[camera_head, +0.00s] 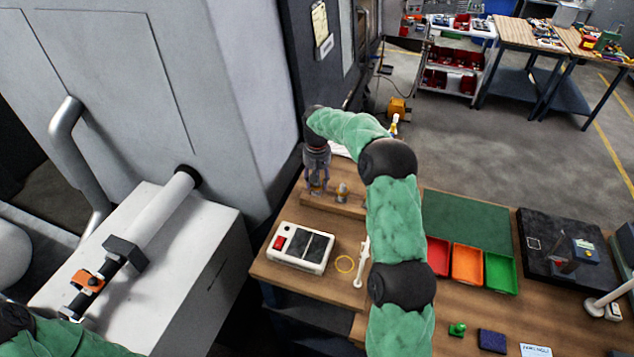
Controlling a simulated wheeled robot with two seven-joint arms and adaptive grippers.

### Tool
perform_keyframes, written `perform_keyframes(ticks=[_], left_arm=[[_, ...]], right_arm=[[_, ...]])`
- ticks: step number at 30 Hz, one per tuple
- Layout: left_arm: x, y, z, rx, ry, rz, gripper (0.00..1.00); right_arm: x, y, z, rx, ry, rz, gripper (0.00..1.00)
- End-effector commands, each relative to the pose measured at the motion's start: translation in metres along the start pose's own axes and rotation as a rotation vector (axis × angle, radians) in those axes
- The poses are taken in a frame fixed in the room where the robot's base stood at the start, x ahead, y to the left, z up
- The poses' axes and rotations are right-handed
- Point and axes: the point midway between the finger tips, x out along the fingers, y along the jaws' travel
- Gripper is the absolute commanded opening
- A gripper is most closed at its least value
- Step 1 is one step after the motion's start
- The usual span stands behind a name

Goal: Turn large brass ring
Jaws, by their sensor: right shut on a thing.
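My right gripper (317,188) points down at the left end of a wooden block (350,208) at the back of the bench. It is shut on a small part that its fingers mostly hide. A small metallic piece (342,192) stands on the same block, just right of the gripper.
The white control box (300,247) has a red button. A white upright tool (362,262) stands near the ring. Red, orange and green bins (467,264) and a dark plate (560,250) lie to the right. A large grey machine (150,70) fills the left.

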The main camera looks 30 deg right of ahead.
Motion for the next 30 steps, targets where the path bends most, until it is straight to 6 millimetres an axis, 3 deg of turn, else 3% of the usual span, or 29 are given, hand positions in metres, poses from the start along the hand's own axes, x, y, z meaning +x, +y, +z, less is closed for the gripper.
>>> perform_keyframes(ticks=[9,23,24,26,30], left_arm=[[0.0059,-0.0021,-0.0003,0.0,0.0,0.0,0.58],[0.0061,-0.0022,-0.0003,0.0,0.0,0.0,0.58],[0.0061,-0.0022,-0.0003,0.0,0.0,0.0,0.58],[0.0061,-0.0022,-0.0003,0.0,0.0,0.0,0.58],[0.0061,-0.0022,-0.0003,0.0,0.0,0.0,0.58]], right_arm=[[0.0004,-0.0009,0.0004,0.105,-0.002,-0.001,0.13],[-0.0008,-0.0009,0.0,0.12,0.0,-0.001,0.13],[-0.0008,-0.0009,0.0,0.119,0.0,-0.001,0.51],[-0.0009,-0.0009,-0.0001,0.119,0.0,0.0,0.68],[-0.0007,-0.0008,-0.0001,0.119,0.0,0.0,0.7]])
